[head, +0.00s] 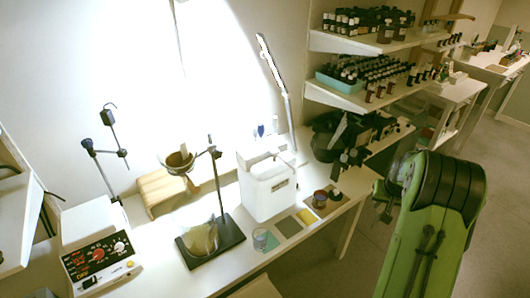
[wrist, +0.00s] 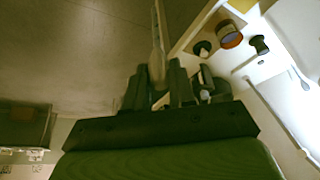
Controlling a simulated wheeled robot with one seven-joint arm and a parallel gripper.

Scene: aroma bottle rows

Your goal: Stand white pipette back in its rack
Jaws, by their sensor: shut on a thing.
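In the wrist view my gripper (wrist: 157,88) has its dark fingers closed around a slim, pale upright piece, the white pipette (wrist: 158,52). Its pale shaft rises above the fingers, over a plain dark floor area. In the head view my gripper (head: 382,200) shows only as a small dark part at the left of my green arm, right of the bench's front edge; the pipette cannot be made out there. I cannot clearly identify the pipette rack. Small blue upright pieces (head: 261,131) stand behind the white box, too small to tell what they are.
The bench (head: 172,262) holds a white box (head: 268,188), a lab stand (head: 230,236), a scale-like device (head: 100,245) and a small tray with jars (head: 323,199). Shelves (head: 345,99) crowded with bottles overhang the right end. Open floor lies right of the bench.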

